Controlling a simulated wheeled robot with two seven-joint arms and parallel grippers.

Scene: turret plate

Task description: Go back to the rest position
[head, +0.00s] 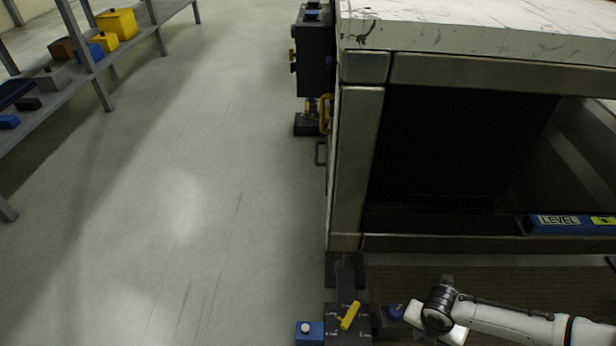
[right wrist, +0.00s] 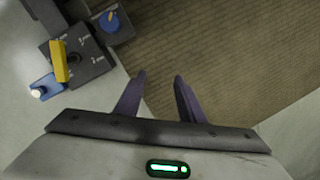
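My right arm comes in at the bottom right of the head view, and its white hand (head: 452,334) is low beside the machine's base, over the brown slatted mat. In the right wrist view my right gripper (right wrist: 160,75) has its two purple fingers apart with nothing between them. Its fingers point at the brown mat (right wrist: 215,50). The dark control box with a yellow lever (right wrist: 59,61) is to the left of the fingers, apart from them. My left gripper is not in view.
The lever (head: 349,316), a blue block with a white button (head: 307,331) and a blue knob (head: 396,311) sit by the machine's foot. The steel-framed machine (head: 358,160) fills the right side. A grey shelf (head: 75,85) with boxes stands at the left. Open floor (head: 190,200) lies between.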

